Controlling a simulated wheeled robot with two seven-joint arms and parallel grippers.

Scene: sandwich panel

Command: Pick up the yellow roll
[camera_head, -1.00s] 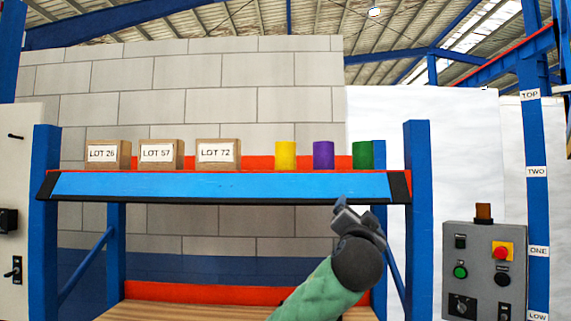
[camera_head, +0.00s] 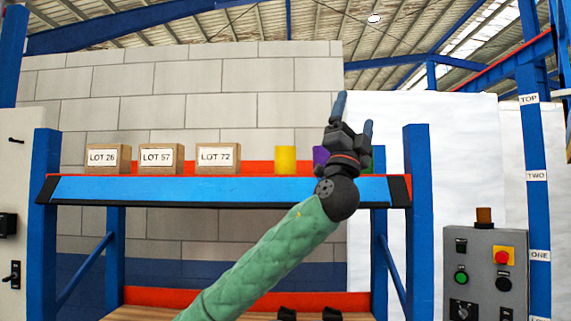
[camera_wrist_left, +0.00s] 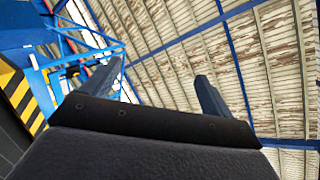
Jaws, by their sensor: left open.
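The yellow roll (camera_head: 285,160) stands upright on the upper shelf (camera_head: 200,188), right of the boxes. My left gripper (camera_head: 354,112) is open and points up, to the right of the yellow roll and higher in the picture. It covers parts of the purple roll (camera_head: 319,156) and the green roll (camera_head: 379,157). In the left wrist view the two fingers (camera_wrist_left: 155,86) stand apart with nothing between them, against the roof; no roll shows there. My right gripper cannot be made out.
Boxes labelled LOT 26 (camera_head: 102,158), LOT 57 (camera_head: 156,158) and LOT 72 (camera_head: 217,158) stand left of the yellow roll. Blue posts flank the shelf. A grey control box (camera_head: 481,272) is at right. Two dark shapes at the bottom edge are unclear.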

